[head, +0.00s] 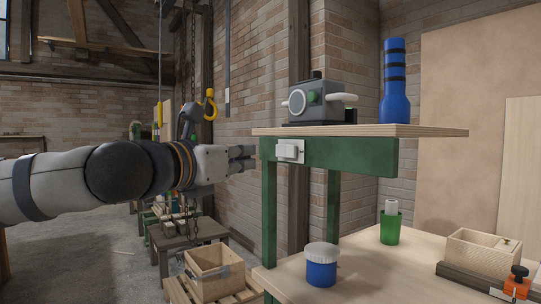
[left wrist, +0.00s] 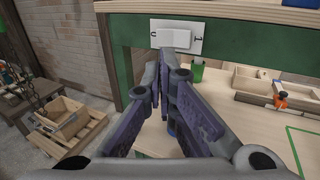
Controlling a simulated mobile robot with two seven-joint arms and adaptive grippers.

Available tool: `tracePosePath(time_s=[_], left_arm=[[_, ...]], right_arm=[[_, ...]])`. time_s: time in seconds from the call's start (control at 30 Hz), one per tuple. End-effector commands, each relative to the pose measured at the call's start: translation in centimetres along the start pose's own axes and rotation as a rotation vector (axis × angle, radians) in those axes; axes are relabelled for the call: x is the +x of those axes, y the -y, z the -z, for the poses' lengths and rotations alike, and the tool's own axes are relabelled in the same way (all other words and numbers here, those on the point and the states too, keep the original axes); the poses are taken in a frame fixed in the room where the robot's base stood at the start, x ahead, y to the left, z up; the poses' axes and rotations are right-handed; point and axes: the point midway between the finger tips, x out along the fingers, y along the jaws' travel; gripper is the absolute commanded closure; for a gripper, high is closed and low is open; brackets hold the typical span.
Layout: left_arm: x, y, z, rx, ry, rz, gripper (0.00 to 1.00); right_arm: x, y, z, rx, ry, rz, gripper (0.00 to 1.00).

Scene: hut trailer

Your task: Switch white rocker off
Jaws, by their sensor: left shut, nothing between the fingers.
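The white rocker (head: 287,150) sits on a pale plate fixed to the green rail under the upper shelf, near its left end. In the left wrist view the white rocker (left wrist: 175,38) is at the top, with a "0" mark on its left and a "1" on its right. Its exact tilt is hard to tell. My left gripper (head: 250,158) is shut and empty, its fingertips a short way left of the rocker in the head view. In the left wrist view the gripper (left wrist: 165,62) points up toward the plate, just below the rocker; contact cannot be told. My right gripper is not in view.
The upper shelf (head: 430,131) holds a grey device (head: 318,103) and a blue bottle (head: 395,85). Below, the bench carries a blue jar (head: 321,270), a green cup (head: 391,226) and a wooden box (head: 480,250). A yellow hook (head: 211,105) hangs behind my left arm.

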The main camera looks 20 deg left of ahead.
Motion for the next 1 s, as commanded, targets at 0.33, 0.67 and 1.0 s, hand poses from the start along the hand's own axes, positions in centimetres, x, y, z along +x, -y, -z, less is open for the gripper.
tracePosePath(time_s=[0.33,0.67,1.0], left_arm=[[7.2,0.1,-0.2,0.001,0.000,0.001,1.00],[9.5,0.0,0.0,0.000,0.000,0.000,1.00],[8.8,-1.8,-0.7,0.000,0.003,0.020,1.00]], right_arm=[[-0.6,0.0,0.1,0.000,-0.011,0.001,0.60],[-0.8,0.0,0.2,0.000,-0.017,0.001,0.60],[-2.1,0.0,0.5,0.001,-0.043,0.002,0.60]])
